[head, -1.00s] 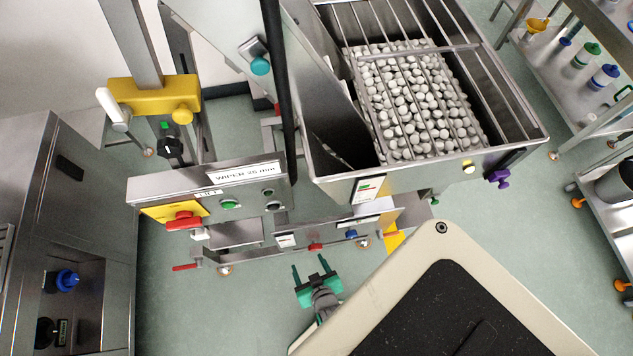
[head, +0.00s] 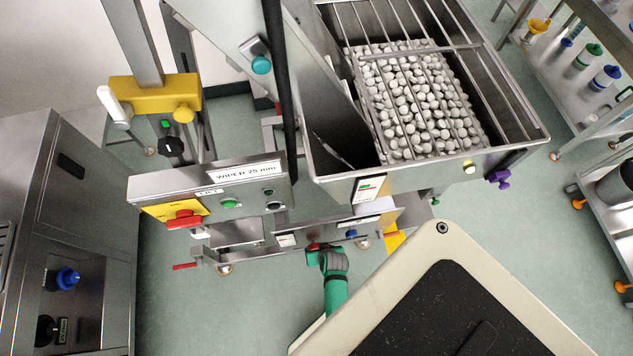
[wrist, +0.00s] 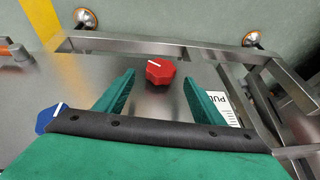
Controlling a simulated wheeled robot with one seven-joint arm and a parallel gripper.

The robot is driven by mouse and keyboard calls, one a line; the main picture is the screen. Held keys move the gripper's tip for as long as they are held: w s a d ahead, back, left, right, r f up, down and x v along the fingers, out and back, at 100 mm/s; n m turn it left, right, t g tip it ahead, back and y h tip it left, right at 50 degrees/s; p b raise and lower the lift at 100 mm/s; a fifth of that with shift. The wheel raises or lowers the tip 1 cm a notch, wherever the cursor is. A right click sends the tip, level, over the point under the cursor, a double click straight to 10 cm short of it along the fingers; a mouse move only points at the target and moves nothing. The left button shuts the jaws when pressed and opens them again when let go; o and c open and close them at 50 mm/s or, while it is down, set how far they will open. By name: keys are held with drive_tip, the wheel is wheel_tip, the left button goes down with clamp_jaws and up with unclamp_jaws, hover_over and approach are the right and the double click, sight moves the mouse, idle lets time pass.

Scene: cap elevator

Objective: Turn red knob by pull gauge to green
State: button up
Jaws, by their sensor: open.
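The red knob (wrist: 160,71) is faceted and has a white pointer line on it. It sits on a steel panel (wrist: 160,105) in the wrist view, and its top shows in the head view (head: 313,246). My gripper (wrist: 160,78) is open, with one green finger on each side of the knob in the picture; no contact shows. In the head view my gripper (head: 318,252) is at the front of the low panel, partly covering the knob. A white label (wrist: 230,108) reading "PUL" is partly hidden behind the right finger. The gauge's green zone cannot be made out.
A blue knob (wrist: 46,118) with a white line is left of my gripper in the wrist view. Steel frame bars (wrist: 255,80) lie to the right. In the head view, a red-handled lever (head: 185,266) sticks out at the left, and a cap-filled hopper (head: 318,178) stands above.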

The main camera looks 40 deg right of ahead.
sight(317, 248)
drive_tip(key=shift+x, duration=2.65)
drive_tip(key=shift+c, duration=0.7)
drive_tip(key=c, duration=0.9)
